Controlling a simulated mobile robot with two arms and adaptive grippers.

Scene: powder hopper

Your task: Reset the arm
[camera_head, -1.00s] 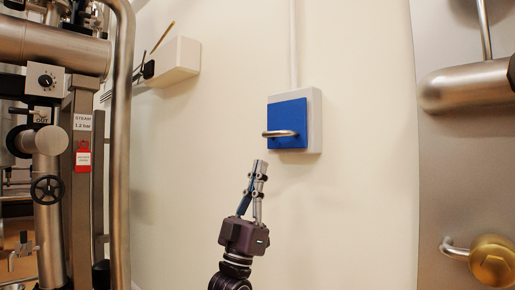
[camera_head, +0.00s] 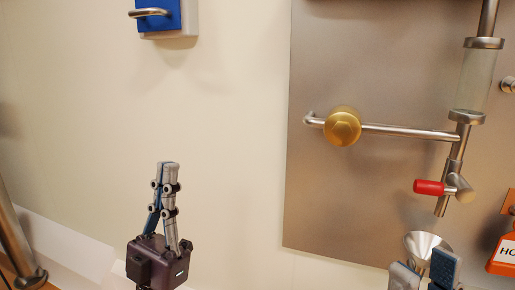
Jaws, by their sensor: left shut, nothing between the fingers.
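My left gripper (camera_head: 168,165) stands upright in front of the cream wall, left of the middle in the head view. Its fingers are together with nothing between them, and it touches nothing that I can see. My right gripper (camera_head: 423,268) shows only by its fingertips at the bottom right edge. Its fingers are apart, on either side of a metal funnel (camera_head: 426,241). Whether they press on the funnel is hidden by the frame edge.
A blue wall box with a handle (camera_head: 159,16) is at the upper left. A steel panel (camera_head: 330,200) fills the right, with a brass knob (camera_head: 342,126), a horizontal pipe, a red-handled valve (camera_head: 429,187) and a sight glass (camera_head: 475,80).

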